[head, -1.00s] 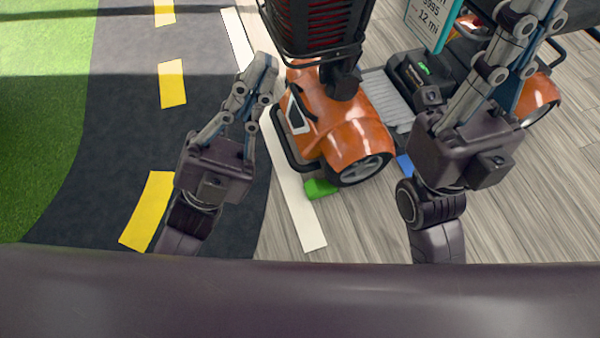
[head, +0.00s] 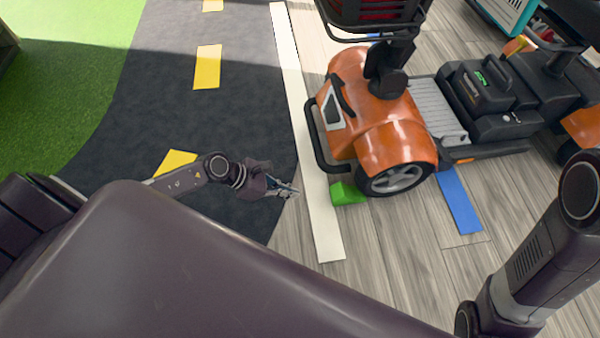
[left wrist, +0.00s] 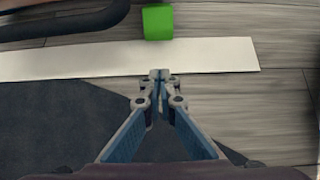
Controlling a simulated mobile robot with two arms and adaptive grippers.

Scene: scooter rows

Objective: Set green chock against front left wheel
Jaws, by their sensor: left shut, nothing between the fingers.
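The green chock (head: 346,193) lies on the wood floor by the near front wheel (head: 396,180) of the orange scooter (head: 385,125), on the wheel's left side. It looks close to or touching the tyre; I cannot tell which. In the left wrist view the green chock (left wrist: 157,22) sits just beyond the white strip. My left gripper (head: 293,190) is shut and empty, left of the chock and apart from it, across the white strip. Its closed fingertips (left wrist: 159,76) show at the strip's near edge in the wrist view. My right gripper is out of the head view; only its arm shows.
A white strip (head: 325,230) runs between the dark path (head: 130,130) and the wood floor. A blue strip (head: 460,205) lies right of the wheel. The scooter's dark bumper bar (left wrist: 70,22) is near the chock. Open floor lies below the chock.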

